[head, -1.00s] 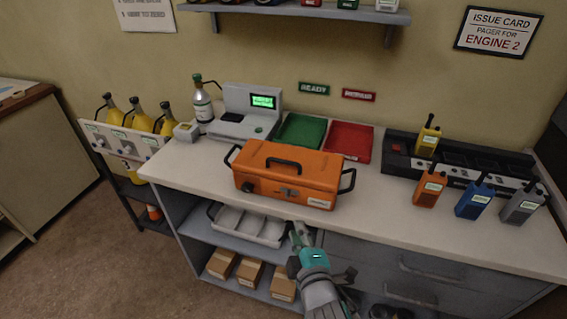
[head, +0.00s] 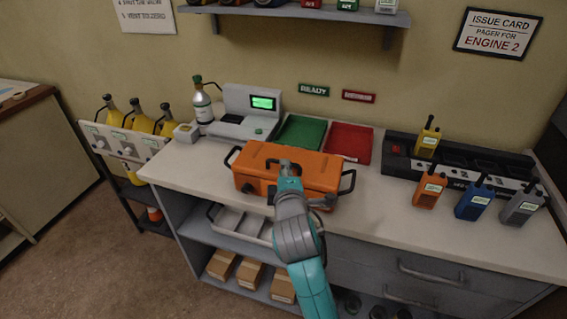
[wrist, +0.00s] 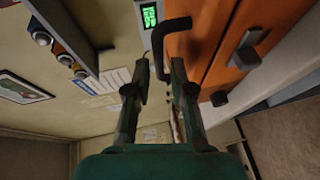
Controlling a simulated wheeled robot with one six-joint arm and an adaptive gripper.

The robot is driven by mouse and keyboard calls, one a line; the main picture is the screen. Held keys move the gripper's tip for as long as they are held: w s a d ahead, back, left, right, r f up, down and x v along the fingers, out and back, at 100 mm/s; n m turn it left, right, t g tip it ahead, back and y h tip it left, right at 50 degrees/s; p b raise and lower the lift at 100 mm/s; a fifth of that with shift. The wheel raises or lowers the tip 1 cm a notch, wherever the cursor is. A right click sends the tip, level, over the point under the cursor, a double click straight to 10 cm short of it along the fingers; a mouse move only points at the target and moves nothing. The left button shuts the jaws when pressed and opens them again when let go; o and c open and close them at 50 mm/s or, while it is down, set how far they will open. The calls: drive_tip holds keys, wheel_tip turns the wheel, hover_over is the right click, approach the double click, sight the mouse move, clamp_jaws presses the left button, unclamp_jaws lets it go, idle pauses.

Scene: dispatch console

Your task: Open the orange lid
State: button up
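The orange case (head: 325,172) stands on the white counter with its orange lid (head: 255,154) down. My gripper (head: 287,166) is over the front middle of the lid and covers much of the lid's black handle in the head view. In the wrist view the case (wrist: 209,45) is at the upper right, with a latch (wrist: 247,50) on its front. A black handle (wrist: 170,28) sticks out just beyond my fingertips (wrist: 160,78). The two fingers are apart with nothing held between them. Whether they touch the handle, I cannot tell.
Behind the case are a green tray (head: 300,131) and a red tray (head: 350,142). A console with a lit screen (head: 250,110) and a bottle (head: 202,103) stand back left. Radios (head: 429,189) and a charger rack (head: 398,163) are on the right. A shelf (head: 300,12) hangs above.

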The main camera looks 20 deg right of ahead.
drive_tip(key=shift+x, duration=2.05)
clamp_jaws()
